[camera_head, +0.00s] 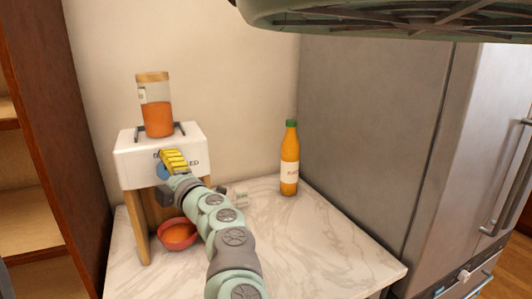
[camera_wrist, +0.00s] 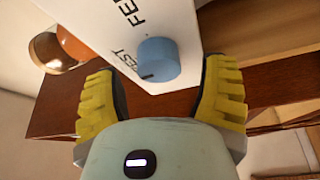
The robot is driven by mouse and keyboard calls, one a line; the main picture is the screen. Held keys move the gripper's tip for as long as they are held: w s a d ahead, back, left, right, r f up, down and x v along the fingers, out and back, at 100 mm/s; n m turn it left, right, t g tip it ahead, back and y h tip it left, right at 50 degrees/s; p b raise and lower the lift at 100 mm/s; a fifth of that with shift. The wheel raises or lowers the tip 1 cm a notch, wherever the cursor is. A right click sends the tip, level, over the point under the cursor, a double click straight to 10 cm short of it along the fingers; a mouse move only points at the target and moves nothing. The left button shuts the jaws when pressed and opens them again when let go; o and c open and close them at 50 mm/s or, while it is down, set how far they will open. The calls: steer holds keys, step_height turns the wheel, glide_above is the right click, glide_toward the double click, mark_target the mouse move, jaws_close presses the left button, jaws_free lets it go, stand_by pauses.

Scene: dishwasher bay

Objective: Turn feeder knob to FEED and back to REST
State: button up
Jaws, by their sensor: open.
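The feeder (camera_head: 125,155) is a white box on wooden legs at the left of the counter, with a jar of orange contents (camera_head: 158,115) on top. Its blue knob (camera_wrist: 158,60) shows in the wrist view beside the printed words REST and FEED; a dark mark on the knob lies on its lower-left side, near REST. In the head view the knob (camera_head: 162,172) is partly hidden by my gripper (camera_head: 173,161). My gripper (camera_wrist: 160,70) is open, its yellow fingers on either side of the knob, with visible gaps to both.
A red bowl (camera_head: 164,227) with orange contents sits under the feeder, close to my arm. An orange bottle with a green cap (camera_head: 290,160) stands at the back right of the marble counter (camera_head: 335,250). A steel fridge (camera_head: 375,130) bounds the right; the counter's front right is clear.

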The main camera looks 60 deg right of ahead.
steer(key=s+a+f, duration=0.1)
steer(key=s, duration=1)
steer(key=shift+a, duration=0.35)
